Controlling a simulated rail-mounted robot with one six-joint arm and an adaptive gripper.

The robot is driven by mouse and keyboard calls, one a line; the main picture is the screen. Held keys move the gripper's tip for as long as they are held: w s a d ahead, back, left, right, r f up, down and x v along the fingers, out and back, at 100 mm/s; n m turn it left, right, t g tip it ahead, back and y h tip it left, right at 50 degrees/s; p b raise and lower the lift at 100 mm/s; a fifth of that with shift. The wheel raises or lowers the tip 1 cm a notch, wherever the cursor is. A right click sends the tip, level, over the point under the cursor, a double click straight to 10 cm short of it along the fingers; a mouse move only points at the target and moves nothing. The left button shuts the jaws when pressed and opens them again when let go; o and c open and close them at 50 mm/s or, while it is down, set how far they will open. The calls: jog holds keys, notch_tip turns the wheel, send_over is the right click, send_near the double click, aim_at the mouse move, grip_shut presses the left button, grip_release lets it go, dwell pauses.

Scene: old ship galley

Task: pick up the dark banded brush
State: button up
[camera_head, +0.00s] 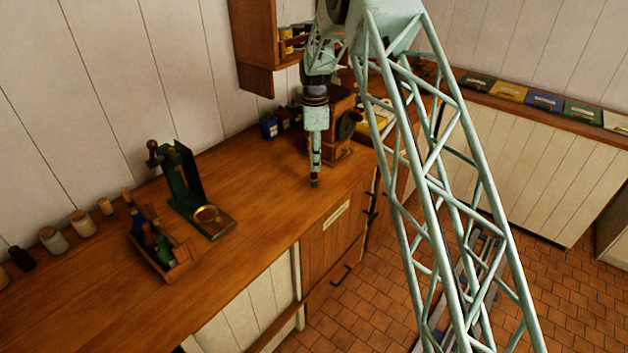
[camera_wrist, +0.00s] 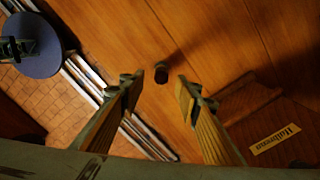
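A small dark upright piece, which I take to be the dark banded brush (camera_wrist: 161,73), stands on the wooden counter in the wrist view. I see it nearly from above, so its bands cannot be made out. My gripper (camera_wrist: 157,84) is open, with one finger on each side of the brush in this picture and a gap to both. In the head view my gripper (camera_head: 315,178) points straight down over the counter near its front edge. A dark bit shows at its tip there; I cannot tell whether it is brush or fingertip.
A wooden box-like machine with a wheel (camera_head: 346,125) stands close behind my gripper. A green stand (camera_head: 184,180), a wooden caddy of bottles (camera_head: 177,268) and several jars (camera_head: 82,223) are to the left. The counter (camera_head: 265,170) between is clear.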

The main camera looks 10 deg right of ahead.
aim_at(314, 177)
jog(key=shift+f, duration=0.25)
jog(key=shift+w+f, duration=0.15)
jog(key=shift+f, duration=2.35)
jog(key=shift+c, duration=0.7)
jog(key=c, duration=0.8)
